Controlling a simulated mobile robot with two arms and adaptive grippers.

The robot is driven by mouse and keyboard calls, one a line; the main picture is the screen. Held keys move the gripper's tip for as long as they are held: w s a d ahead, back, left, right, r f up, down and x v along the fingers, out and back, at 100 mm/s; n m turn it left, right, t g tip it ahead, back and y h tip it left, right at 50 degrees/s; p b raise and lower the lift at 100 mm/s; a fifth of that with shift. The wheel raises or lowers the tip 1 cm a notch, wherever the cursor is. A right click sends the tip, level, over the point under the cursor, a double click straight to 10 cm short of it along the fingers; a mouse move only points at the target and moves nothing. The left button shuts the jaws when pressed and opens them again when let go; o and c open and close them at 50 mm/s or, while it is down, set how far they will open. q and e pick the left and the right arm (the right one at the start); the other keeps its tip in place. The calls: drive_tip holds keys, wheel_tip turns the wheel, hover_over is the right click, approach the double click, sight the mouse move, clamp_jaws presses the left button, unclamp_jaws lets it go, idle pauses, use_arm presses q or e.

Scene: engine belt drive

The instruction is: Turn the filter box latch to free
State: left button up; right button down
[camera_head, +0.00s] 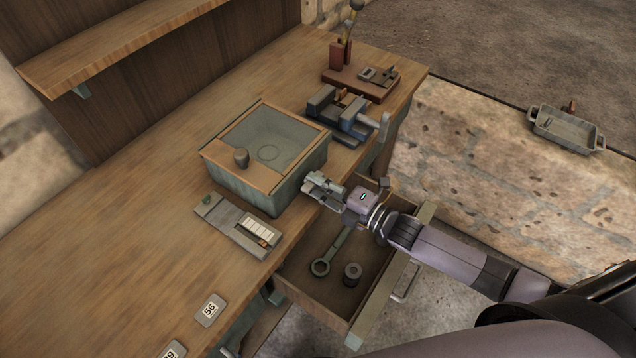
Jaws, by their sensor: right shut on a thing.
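The filter box (262,190) is a grey-green box on the bench, with a wood-framed, glass-like lid and a dark knob (241,158) near its left corner. A faint ring shows through the lid. My right gripper (318,187) is at the box's right front side, shut on a small part there that I take to be the filter box latch. The fingers hide most of that part, so its turn angle cannot be read.
An open drawer (388,306) below my right arm holds a wrench (334,252) and a dark cylinder (352,274). A vise (340,112) stands behind the box. A panel (238,224) lies in front. The bench's left side is clear.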

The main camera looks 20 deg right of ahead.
drive_tip(key=m, duration=0.4)
drive_tip(key=shift+s+f, duration=0.1)
drive_tip(key=shift+f, duration=0.05)
drive_tip(key=m+p, duration=0.1)
drive_tip(key=m, duration=0.3)
drive_tip(key=shift+m, duration=0.3)
drive_tip(key=m, duration=0.4)
drive_tip(key=shift+f, duration=0.1)
drive_tip(key=shift+m, duration=2.3)
drive_tip(key=c, duration=1.9)
unclamp_jaws()
drive_tip(key=o, duration=0.3)
drive_tip(key=v, duration=1.2)
